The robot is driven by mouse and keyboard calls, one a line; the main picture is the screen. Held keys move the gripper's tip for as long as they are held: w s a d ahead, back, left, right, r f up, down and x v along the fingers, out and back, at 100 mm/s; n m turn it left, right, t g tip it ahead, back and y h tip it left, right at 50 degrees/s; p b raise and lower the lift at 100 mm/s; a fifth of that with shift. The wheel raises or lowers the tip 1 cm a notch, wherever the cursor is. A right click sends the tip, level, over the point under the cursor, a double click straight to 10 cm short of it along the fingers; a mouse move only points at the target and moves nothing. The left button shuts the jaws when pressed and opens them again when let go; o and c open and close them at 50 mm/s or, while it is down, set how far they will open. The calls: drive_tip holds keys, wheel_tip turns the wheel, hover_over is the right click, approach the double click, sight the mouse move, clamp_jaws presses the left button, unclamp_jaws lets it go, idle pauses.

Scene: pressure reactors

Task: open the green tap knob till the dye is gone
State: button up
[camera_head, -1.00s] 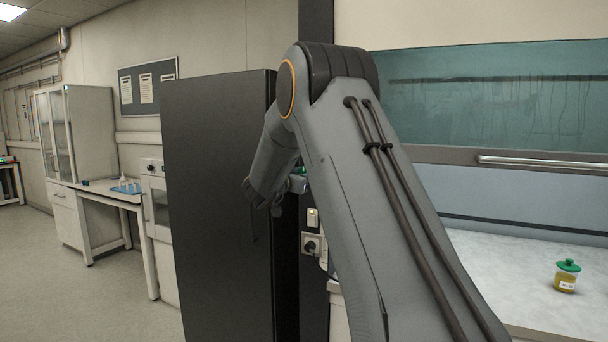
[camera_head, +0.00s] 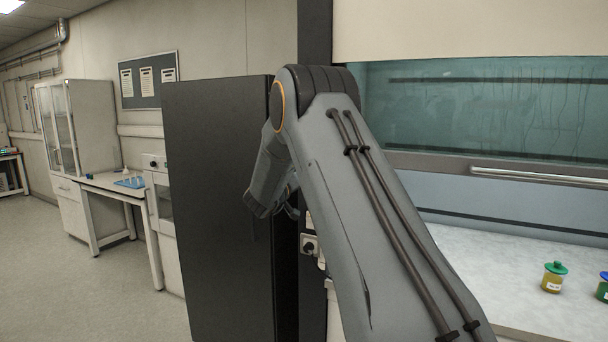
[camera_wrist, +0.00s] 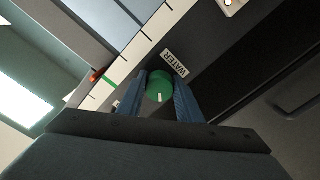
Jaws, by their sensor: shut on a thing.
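A round green knob (camera_wrist: 159,88) with a short white mark shows in the wrist view, below a label reading WATER (camera_wrist: 174,64). My gripper (camera_wrist: 160,92) is shut on the green knob, with one blue finger on each side of it. In the head view my arm reaches away toward the tall dark cabinet, and its wrist hides the knob there. A pale strip with dark tick marks and a green mark (camera_wrist: 107,84) runs beside the knob in the wrist view. A small orange-red part (camera_wrist: 97,76) sits by the strip. I cannot make out dye.
A tall dark cabinet (camera_head: 215,200) stands left of my arm. Floor at left is clear.

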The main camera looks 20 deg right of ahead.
drive_tip(key=n+p, duration=0.3)
drive_tip(key=n, duration=0.4)
idle(0.6)
drive_tip(key=o, duration=1)
drive_tip(key=shift+s, duration=0.1)
drive_tip(key=shift+o, duration=0.2)
drive_tip(key=shift+r, duration=0.1)
drive_tip(key=b+v, duration=0.2)
drive_tip(key=v, duration=0.5)
drive_tip(key=shift+s+a+b, duration=0.25)
drive_tip(key=shift+a+b, duration=0.1)
